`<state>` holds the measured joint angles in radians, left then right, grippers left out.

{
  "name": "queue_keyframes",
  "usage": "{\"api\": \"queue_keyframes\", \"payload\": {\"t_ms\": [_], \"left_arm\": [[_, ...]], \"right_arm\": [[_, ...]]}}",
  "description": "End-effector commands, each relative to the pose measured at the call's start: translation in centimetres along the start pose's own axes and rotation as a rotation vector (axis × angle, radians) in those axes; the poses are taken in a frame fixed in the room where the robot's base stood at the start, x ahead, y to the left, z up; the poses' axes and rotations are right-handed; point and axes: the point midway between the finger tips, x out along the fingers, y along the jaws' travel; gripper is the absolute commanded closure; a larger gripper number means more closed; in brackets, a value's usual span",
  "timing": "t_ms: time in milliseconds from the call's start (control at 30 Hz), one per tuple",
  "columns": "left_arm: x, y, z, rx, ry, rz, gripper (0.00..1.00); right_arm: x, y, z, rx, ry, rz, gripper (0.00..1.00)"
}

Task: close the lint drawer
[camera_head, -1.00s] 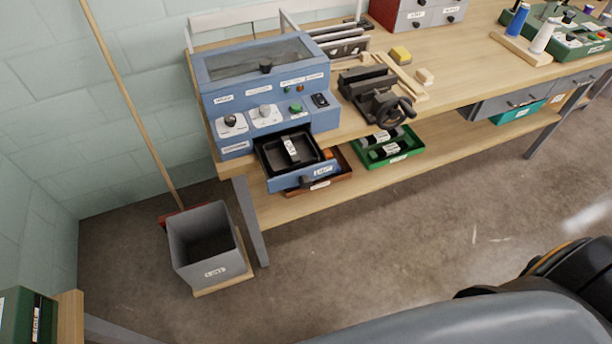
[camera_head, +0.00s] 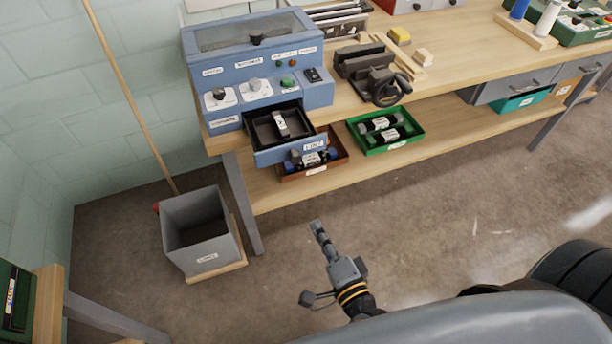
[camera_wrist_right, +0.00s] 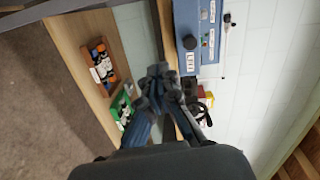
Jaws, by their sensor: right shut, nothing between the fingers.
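The lint drawer (camera_head: 290,152) is pulled out from the front of the blue machine (camera_head: 255,62). It has a blue front with a white label and a black tray inside that holds a dark item with a white label. My right gripper (camera_head: 316,226) is shut and empty. In the head view it is over the floor, in front of the bench and below the drawer, not touching it. In the right wrist view the right gripper (camera_wrist_right: 160,75) points toward the bench, with the blue machine (camera_wrist_right: 200,35) at the upper right. My left gripper is not in view.
A grey bin (camera_head: 203,240) stands on the floor left of the bench leg. A brown tray (camera_head: 330,168) and a green tray (camera_head: 405,140) sit on the lower shelf. A vise (camera_head: 375,78) stands right of the machine. The floor in front is clear.

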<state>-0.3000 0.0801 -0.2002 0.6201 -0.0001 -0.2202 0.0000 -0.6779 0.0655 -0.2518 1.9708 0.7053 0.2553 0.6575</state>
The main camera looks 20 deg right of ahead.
Motion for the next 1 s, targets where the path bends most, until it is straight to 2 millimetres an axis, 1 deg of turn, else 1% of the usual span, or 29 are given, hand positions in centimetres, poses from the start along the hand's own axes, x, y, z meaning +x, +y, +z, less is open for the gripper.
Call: {"api": "queue_keyframes", "payload": {"t_ms": [33, 100, 133, 233, 333, 467, 800, 1000], "left_arm": [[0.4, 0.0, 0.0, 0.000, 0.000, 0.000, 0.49], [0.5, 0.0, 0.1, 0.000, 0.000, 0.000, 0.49], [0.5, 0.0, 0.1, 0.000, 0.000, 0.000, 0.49], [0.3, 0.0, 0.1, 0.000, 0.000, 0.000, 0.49], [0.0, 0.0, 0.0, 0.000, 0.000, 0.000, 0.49], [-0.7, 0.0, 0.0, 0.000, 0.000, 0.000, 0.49], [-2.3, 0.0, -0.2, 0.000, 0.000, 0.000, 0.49], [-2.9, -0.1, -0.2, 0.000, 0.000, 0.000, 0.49]], "right_arm": [[-0.1, -1.6, -0.5, 0.049, 0.021, -0.034, 1.00], [-0.3, -3.1, -1.1, 0.100, 0.040, -0.066, 1.00], [-0.3, -3.6, -1.3, 0.114, 0.046, -0.076, 1.00], [-0.1, -4.5, -1.6, 0.137, 0.055, -0.092, 1.00], [0.9, -4.8, -1.7, 0.139, 0.056, -0.094, 1.00], [3.1, -5.1, -1.9, 0.137, 0.056, -0.095, 1.00], [10.0, -5.7, -2.2, 0.134, 0.054, -0.093, 1.00], [12.6, -5.7, -2.4, 0.133, 0.054, -0.091, 1.00]]}}
